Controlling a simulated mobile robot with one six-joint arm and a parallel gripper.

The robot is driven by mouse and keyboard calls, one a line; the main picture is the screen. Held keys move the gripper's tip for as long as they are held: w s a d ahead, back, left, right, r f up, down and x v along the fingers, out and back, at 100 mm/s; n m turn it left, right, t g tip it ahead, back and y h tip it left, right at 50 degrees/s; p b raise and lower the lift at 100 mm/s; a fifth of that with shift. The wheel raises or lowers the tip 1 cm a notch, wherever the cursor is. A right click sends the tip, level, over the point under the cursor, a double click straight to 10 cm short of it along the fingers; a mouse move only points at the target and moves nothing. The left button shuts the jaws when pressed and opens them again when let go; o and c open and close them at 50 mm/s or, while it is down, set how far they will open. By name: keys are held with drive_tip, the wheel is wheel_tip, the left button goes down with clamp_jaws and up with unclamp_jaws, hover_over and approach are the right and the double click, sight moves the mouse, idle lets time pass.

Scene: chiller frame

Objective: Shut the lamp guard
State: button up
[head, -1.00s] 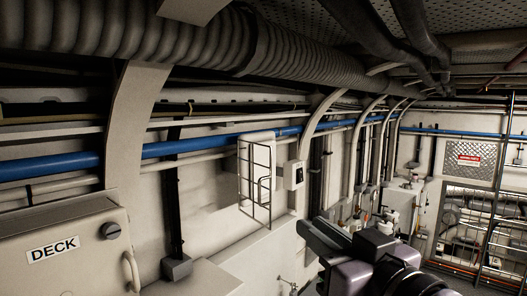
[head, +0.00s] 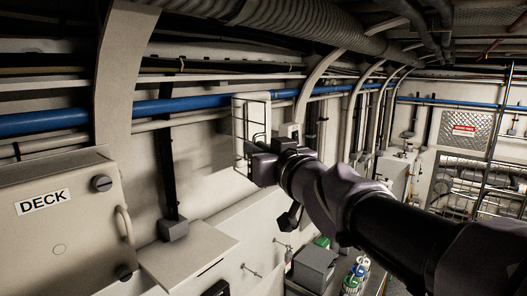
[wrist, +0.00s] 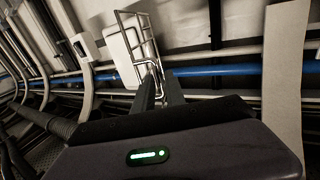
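My gripper (head: 256,163) is at the guard's lower end in the head view, covering that part. In the wrist view the two dark fingers of my gripper (wrist: 160,80) are apart, and their tips are close to the guard's lower wires. I cannot tell whether they touch.
A grey switch box (head: 290,130) sits just right of the guard. A blue pipe (head: 190,103) runs along the wall behind. A cabinet marked DECK (head: 60,225) and a ledge (head: 190,252) stand at left. A curved white frame (head: 122,75) stands between.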

clamp_jaws()
idle(1.4)
